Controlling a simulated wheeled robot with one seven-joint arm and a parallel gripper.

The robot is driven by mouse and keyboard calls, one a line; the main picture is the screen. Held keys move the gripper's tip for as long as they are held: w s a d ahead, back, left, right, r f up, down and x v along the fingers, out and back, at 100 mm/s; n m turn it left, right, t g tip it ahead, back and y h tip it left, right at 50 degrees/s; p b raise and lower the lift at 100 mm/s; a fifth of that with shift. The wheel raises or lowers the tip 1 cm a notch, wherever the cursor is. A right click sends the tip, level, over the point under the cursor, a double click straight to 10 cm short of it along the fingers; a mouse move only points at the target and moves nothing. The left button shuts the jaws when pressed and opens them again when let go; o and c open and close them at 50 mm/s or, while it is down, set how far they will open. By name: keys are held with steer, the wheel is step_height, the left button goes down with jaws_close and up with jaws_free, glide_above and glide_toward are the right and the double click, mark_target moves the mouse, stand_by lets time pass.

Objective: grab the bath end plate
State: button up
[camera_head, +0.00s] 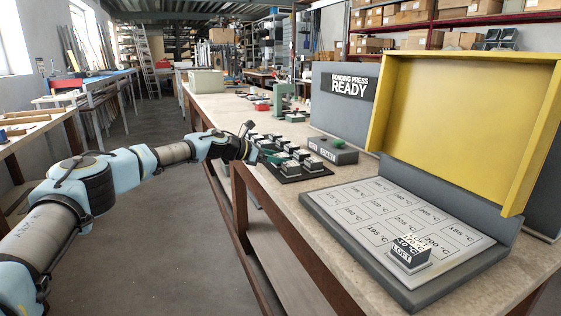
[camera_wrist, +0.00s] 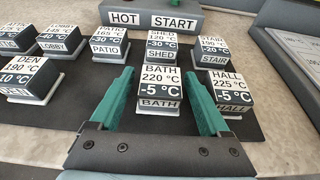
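The bath end plate (camera_wrist: 160,88) is a dark block with white labels reading BATH, 220 °C and -5 °C. It stands upright on a pale base on the black mat (camera_wrist: 75,135), in the middle of the wrist view. My gripper (camera_wrist: 160,80) is open, with one green finger at the left of the bath plate and one at its right. The fingers do not appear to press on it. In the head view my gripper (camera_head: 259,154) is at the near left side of the group of plates, and the bath plate cannot be told apart there.
The hall plate (camera_wrist: 232,92) stands close to the right finger. The patio plate (camera_wrist: 106,46), shed plate (camera_wrist: 162,46) and stair plate (camera_wrist: 214,50) stand behind. A grey HOT START box (camera_wrist: 155,18) is beyond them. The open yellow-lidded press (camera_head: 462,115) stands at right, with one LOFT plate (camera_head: 408,251).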

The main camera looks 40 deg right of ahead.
steer(key=c, duration=1.2)
steer(key=shift+r, duration=0.15)
